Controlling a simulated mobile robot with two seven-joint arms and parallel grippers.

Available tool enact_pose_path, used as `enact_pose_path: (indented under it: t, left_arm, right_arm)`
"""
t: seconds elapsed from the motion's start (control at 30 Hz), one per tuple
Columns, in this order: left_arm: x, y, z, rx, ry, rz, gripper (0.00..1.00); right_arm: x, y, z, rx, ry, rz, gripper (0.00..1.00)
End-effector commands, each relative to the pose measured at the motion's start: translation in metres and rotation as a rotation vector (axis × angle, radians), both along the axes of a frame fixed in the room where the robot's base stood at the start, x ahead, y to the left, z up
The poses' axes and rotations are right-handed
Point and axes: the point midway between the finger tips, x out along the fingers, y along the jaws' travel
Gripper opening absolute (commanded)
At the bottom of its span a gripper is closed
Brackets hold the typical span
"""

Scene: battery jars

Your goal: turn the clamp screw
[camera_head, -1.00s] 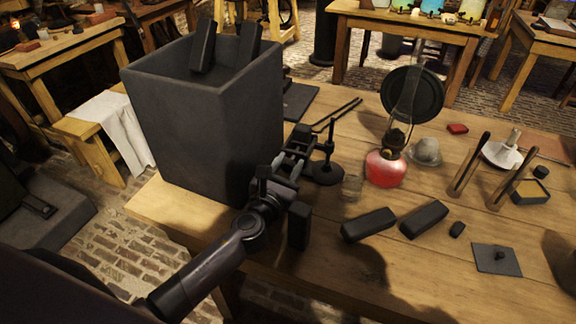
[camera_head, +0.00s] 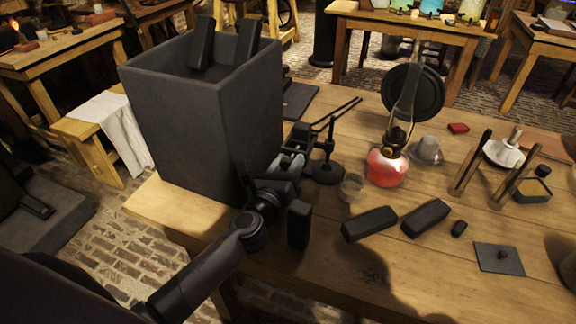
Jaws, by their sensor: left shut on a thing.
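My left gripper (camera_head: 291,162) reaches in from the lower left, beside the right wall of a tall dark box-shaped jar (camera_head: 195,125). Its fingers are shut at a small dark clamp (camera_head: 300,136) on the table, close to the jar. The clamp screw itself is mostly hidden by the fingers and wrist, so its turn angle does not show. A thin black stand (camera_head: 328,168) with a round base is just right of the fingers. My right gripper is not in view.
Two black slabs (camera_head: 203,44) stick up from the jar. Near my wrist are an upright black block (camera_head: 299,225), a small glass (camera_head: 351,187) and two lying black blocks (camera_head: 369,224). An oil lamp (camera_head: 387,166) stands farther right. The front table edge is bare.

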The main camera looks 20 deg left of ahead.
Motion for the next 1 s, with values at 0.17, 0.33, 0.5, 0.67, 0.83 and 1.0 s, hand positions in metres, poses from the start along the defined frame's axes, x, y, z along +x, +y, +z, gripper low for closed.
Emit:
enact_pose_path:
  t: [0.17, 0.33, 0.5, 0.67, 0.83, 1.0]
  left_arm:
    - [-0.0012, -0.0009, -0.004, -0.092, 0.01, 0.0, 0.07]
    - [-0.0013, -0.0013, -0.0041, -0.143, 0.012, 0.0, 0.07]
    - [-0.0014, -0.0016, -0.0042, -0.163, 0.013, -0.002, 0.07]
    - [-0.0016, -0.0018, -0.0044, -0.166, 0.014, -0.002, 0.07]
    - [-0.0017, -0.0019, -0.0047, -0.165, 0.015, -0.002, 0.07]
    - [-0.0013, -0.0018, -0.0035, -0.165, 0.013, -0.002, 0.62]
  right_arm:
    - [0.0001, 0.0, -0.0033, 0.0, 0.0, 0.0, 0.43]
    - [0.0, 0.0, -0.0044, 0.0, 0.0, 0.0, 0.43]
    - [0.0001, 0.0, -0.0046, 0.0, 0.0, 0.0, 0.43]
    - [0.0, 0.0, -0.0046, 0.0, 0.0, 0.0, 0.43]
    - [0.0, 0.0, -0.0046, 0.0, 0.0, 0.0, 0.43]
    - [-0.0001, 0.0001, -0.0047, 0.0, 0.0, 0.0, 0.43]
